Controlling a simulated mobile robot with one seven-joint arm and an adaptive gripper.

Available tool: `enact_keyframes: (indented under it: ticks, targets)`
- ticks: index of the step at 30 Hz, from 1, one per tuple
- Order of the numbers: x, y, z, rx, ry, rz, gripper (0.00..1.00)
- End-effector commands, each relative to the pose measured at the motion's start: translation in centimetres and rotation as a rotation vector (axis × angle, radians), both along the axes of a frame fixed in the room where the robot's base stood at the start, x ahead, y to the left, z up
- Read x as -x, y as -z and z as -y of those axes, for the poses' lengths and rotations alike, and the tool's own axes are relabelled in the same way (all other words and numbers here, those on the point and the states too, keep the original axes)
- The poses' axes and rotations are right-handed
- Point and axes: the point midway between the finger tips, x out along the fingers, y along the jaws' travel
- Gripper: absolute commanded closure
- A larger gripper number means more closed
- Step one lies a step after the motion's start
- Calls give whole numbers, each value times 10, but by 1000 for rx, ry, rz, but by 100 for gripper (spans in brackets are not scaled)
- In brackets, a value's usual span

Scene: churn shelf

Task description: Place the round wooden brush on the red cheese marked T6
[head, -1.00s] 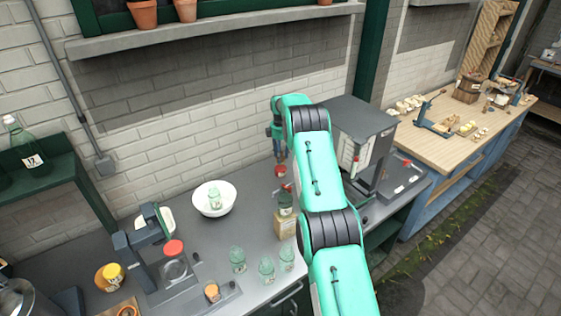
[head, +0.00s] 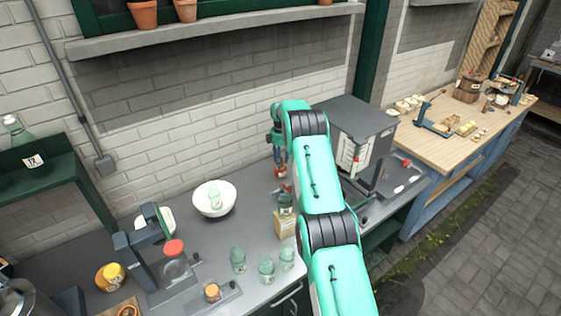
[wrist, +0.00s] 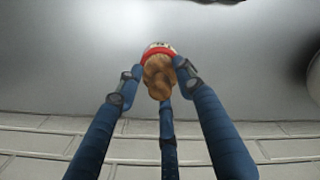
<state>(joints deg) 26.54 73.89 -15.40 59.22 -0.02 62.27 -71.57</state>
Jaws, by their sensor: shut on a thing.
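My gripper (wrist: 158,80) has blue fingers, closed around the round brown wooden brush (wrist: 159,78) in the wrist view. Just beyond the brush is a red cheese (wrist: 147,57) with a pale, marked top; the brush overlaps its edge. I cannot read the mark or tell whether the two touch. In the head view my gripper (head: 281,165) is low over the back of the grey counter, left of my arm. Small red patches show beside it, partly hidden by the fingers and arm. The brush cannot be made out there.
A grey boxy machine (head: 352,128) stands right of my gripper. The white brick wall (head: 200,150) is close behind.

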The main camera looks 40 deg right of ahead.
Motion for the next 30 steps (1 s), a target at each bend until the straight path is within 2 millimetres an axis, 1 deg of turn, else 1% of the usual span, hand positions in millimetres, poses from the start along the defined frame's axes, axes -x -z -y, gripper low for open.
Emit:
enact_keyframes:
  ticks: [5,6,8,9,20,26,30]
  targets:
    - [0,3,0,0,0,0,89]
    - [0,3,0,-1,0,-1,57]
    - [0,3,0,-1,0,-1,45]
    - [0,2,0,-1,0,-1,44]
    - [0,0,0,0,0,0,44]
    - [-1,-12,0,1,0,2,44]
    - [0,-27,0,1,0,1,44]
